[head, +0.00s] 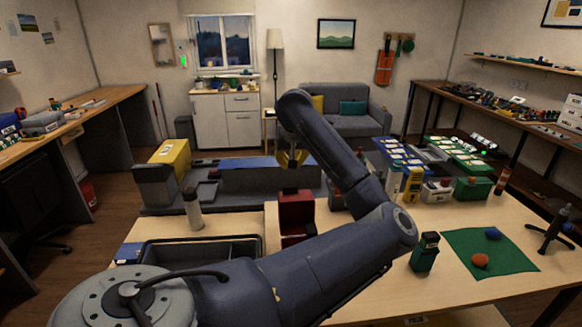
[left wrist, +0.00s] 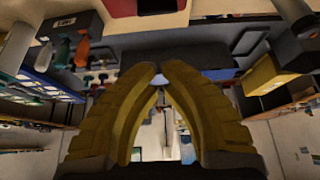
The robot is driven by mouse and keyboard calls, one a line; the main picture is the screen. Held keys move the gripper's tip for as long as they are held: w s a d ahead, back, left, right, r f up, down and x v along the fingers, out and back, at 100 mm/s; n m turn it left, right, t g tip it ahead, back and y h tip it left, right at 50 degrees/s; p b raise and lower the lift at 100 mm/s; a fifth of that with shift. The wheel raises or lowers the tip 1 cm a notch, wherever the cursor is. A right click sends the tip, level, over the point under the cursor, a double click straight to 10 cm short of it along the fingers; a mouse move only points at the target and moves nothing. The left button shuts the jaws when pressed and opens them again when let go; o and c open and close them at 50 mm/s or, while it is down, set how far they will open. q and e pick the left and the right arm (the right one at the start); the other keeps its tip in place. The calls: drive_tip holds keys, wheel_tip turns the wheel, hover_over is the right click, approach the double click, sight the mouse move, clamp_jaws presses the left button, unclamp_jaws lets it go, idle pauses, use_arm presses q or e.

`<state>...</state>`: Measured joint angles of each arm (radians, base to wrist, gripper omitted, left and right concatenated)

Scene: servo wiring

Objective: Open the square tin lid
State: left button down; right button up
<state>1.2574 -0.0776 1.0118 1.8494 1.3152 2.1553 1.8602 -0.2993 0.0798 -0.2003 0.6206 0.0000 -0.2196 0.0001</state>
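No square tin lid can be picked out for certain. A dark red box-like thing (head: 296,208) stands upright on the table below my left gripper. A red thing with a dark inset (left wrist: 150,5) is cut off at the top edge of the left wrist view. My left gripper (head: 293,163) hangs over the table in the head view, above and apart from the red box. Its yellow fingers (left wrist: 158,72) lean towards each other in the left wrist view, with a narrow gap and nothing held. My left arm hides part of the table. My right gripper is not in view.
A grey bin (head: 250,242) lies left of the red box, with a bottle (head: 193,210) behind. A green mat (head: 510,256) with a red and a blue lump lies right. A dark green canister (head: 424,254) and several boxes (head: 472,188) crowd the right side.

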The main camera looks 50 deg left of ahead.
use_arm(q)
drive_tip(key=x, duration=0.9)
drive_tip(key=shift+s+d+r, duration=0.25)
drive_tip(key=shift+s+d, duration=0.35)
drive_tip(key=shift+d, duration=0.3)
drive_tip(key=shift+s+d+r, duration=0.3)
drive_tip(key=shift+s+d, duration=0.3)
drive_tip(key=shift+d, duration=0.25)
